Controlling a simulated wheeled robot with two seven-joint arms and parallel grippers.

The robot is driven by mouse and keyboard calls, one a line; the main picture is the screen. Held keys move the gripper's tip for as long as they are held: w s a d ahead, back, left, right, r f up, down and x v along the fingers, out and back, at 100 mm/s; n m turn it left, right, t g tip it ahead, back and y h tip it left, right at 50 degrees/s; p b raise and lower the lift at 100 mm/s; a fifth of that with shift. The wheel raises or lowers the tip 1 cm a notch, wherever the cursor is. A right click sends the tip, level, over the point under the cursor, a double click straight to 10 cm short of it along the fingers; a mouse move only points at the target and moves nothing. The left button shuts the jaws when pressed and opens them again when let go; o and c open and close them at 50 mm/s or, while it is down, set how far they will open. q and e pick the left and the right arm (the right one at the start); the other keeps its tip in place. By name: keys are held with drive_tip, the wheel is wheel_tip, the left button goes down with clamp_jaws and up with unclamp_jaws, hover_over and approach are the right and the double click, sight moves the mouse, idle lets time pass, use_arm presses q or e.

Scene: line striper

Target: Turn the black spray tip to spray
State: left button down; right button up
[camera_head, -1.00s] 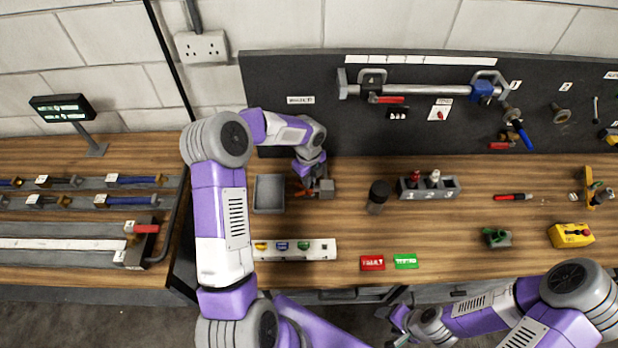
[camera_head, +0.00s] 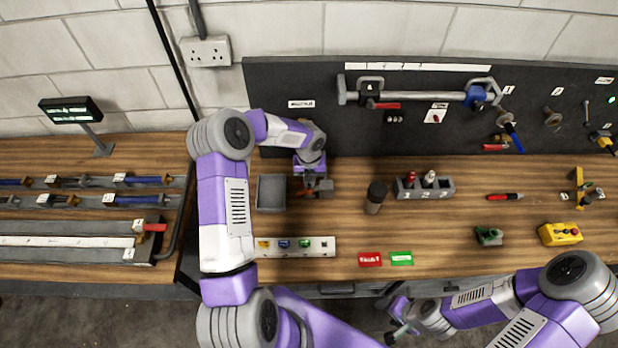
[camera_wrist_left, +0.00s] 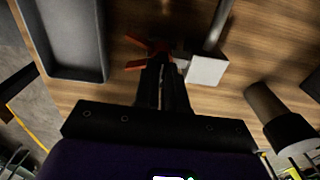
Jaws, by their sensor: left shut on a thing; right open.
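My left gripper (camera_head: 313,184) is over the bench, right of the grey tray. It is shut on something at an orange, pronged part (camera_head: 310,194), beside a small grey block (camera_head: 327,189). In the left wrist view my black fingers (camera_wrist_left: 163,62) close together at the orange part (camera_wrist_left: 146,50), and the grey block (camera_wrist_left: 207,68) is just to the right. The black spray tip itself is hidden or too dark to tell from my fingers. My right gripper (camera_head: 393,322) is open and empty in front of the bench's front edge.
An open grey tray (camera_head: 271,205) is left of my left gripper, and a dark-capped cylinder (camera_head: 375,197) stands to its right. A white strip (camera_head: 322,246), a red card (camera_head: 370,259) and a green card (camera_head: 401,258) lie nearer the front. A dark board (camera_head: 430,130) stands behind.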

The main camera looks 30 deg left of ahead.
use_arm(q)
drive_tip(key=shift+w, duration=0.15)
drive_tip(key=shift+r+m+p, duration=0.1)
drive_tip(key=shift+m+p, duration=0.55)
drive_tip(key=shift+m, duration=0.45)
drive_tip(key=m+p, duration=0.1)
drive_tip(key=m, duration=0.1)
drive_tip(key=shift+m, duration=0.4)
drive_tip(key=m+p, duration=0.1)
drive_tip(key=m, duration=0.2)
drive_tip(key=shift+m+p, duration=0.3)
drive_tip(key=shift+m, duration=0.3)
